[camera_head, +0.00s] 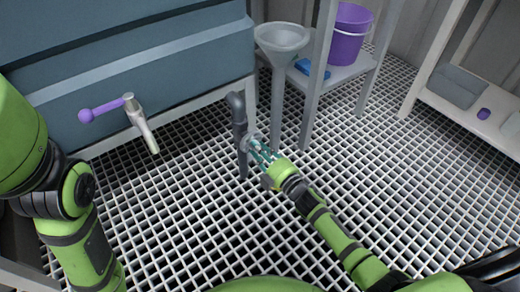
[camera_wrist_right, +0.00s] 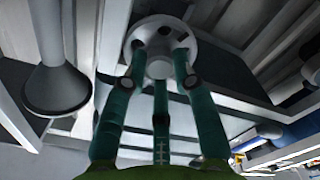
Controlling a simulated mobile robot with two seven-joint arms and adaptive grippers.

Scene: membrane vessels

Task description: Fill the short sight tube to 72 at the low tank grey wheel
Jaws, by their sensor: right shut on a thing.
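A pale grey wheel (camera_head: 249,144) sits on a dark vertical pipe (camera_head: 239,115) at the corner of the blue-grey tank (camera_head: 150,60). My right gripper (camera_head: 259,152) reaches it from the lower right, and its teal fingers are shut on the wheel. In the right wrist view the spoked wheel (camera_wrist_right: 160,22) fills the top middle, with the fingers of my right gripper (camera_wrist_right: 158,66) around its hub. My left arm shows at the left edge of the head view, but its gripper is out of frame. I cannot make out a sight tube or scale in either view.
A tap with a purple lever (camera_head: 100,109) sticks out of the tank's front. A grey funnel stand (camera_head: 281,38) is close behind the wheel. A shelf (camera_head: 340,73) holds a purple bucket (camera_head: 349,35) and a blue item (camera_head: 312,69). The grating floor (camera_head: 190,210) is clear.

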